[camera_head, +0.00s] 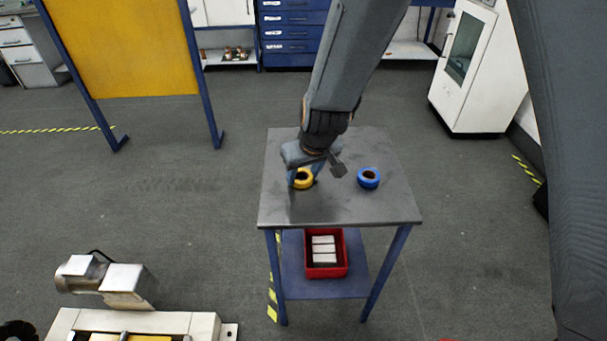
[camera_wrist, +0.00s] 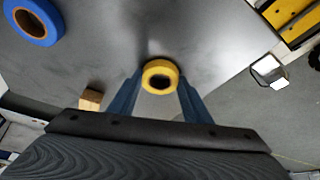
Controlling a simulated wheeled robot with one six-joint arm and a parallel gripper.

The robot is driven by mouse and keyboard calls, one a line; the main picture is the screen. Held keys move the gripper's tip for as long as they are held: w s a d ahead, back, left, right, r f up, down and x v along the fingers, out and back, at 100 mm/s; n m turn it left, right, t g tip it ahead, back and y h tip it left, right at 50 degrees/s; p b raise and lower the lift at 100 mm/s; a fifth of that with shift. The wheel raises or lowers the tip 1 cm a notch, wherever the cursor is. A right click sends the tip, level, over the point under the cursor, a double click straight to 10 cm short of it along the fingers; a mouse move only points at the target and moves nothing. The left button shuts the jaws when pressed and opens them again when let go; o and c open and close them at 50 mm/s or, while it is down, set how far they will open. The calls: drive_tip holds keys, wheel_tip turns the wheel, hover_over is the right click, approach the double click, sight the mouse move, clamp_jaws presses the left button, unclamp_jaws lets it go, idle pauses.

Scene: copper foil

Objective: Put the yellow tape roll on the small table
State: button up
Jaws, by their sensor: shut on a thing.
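The yellow tape roll (camera_head: 304,180) is at the left part of the small table (camera_head: 350,208), at or just above its grey top; I cannot tell if it touches. My gripper (camera_head: 301,178) reaches down over the table and is shut on the roll. In the wrist view the yellow tape roll (camera_wrist: 160,76) sits between the tips of my two blue fingers (camera_wrist: 158,92), its dark hole showing. My wrist hides part of the tabletop behind the roll in the head view.
A blue tape roll (camera_head: 369,178) lies on the table to the right, apart from my gripper. A small tan block (camera_wrist: 91,99) shows in the wrist view. A red bin (camera_head: 326,272) with pale blocks stands on the lower shelf. A machine (camera_head: 120,285) stands at front left.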

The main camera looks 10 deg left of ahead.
drive_tip(key=shift+f, duration=0.15)
drive_tip(key=o, duration=1.1)
drive_tip(key=shift+c, duration=0.2)
drive_tip(key=p+v, duration=0.1)
drive_tip(key=v, duration=1.1)
drive_tip(key=shift+r, duration=0.2)
drive_tip(key=s+d+m+g+h, duration=0.1)
drive_tip(key=s+d+m, duration=0.2)
drive_tip(key=d, duration=1.1)
drive_tip(key=s+d+m+g+h, duration=0.1)
drive_tip(key=s+d+m, duration=0.3)
drive_tip(key=s+d, duration=0.5)
drive_tip(key=d+g, duration=0.1)
drive_tip(key=d, duration=0.5)
drive_tip(key=shift+f+h, duration=0.4)
